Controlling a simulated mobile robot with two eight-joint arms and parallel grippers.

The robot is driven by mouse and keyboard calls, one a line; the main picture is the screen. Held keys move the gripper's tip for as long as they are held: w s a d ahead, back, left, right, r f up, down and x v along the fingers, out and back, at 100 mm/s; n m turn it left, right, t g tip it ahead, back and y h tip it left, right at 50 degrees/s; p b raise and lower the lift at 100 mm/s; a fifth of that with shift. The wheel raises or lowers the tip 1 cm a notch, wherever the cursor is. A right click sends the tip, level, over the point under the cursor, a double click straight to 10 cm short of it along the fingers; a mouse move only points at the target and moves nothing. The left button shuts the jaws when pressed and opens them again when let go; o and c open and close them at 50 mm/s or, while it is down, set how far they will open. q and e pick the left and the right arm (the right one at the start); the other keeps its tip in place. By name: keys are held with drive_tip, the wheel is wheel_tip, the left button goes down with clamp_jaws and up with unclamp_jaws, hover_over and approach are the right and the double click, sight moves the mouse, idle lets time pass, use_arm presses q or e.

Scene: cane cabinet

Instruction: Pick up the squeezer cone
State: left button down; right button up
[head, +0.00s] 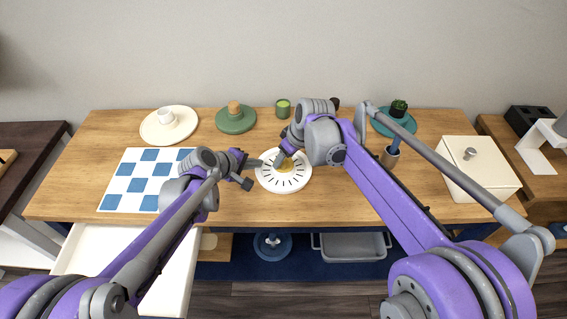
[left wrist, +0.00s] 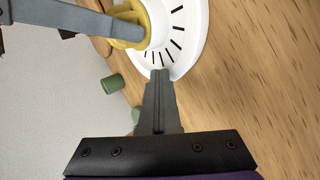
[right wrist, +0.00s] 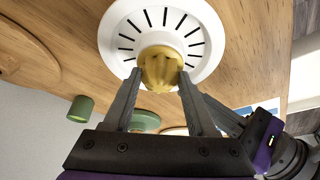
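The yellow ribbed squeezer cone (right wrist: 160,68) stands in the middle of the white slotted squeezer dish (head: 298,181) on the wooden top. My right gripper (right wrist: 160,74) has one finger on each side of the cone, with the fingertips against its sides. In the left wrist view one right finger crosses in front of the yellow cone (left wrist: 128,24). My left gripper (left wrist: 160,74) has its fingers together at the dish rim, seemingly pinching it. In the head view my left gripper (head: 258,164) is at the dish's left edge, and the cone is partly hidden.
A blue-and-white checkered board (head: 137,183) lies left, above an open white drawer (head: 95,250). A white box (head: 478,172) stands right. A green lidded dish (head: 235,123), a green cup (head: 283,108) and a white plate (head: 150,132) stand behind. A cup with a blue handle (head: 390,158) is right of the dish.

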clamp_jaws()
idle(1.1)
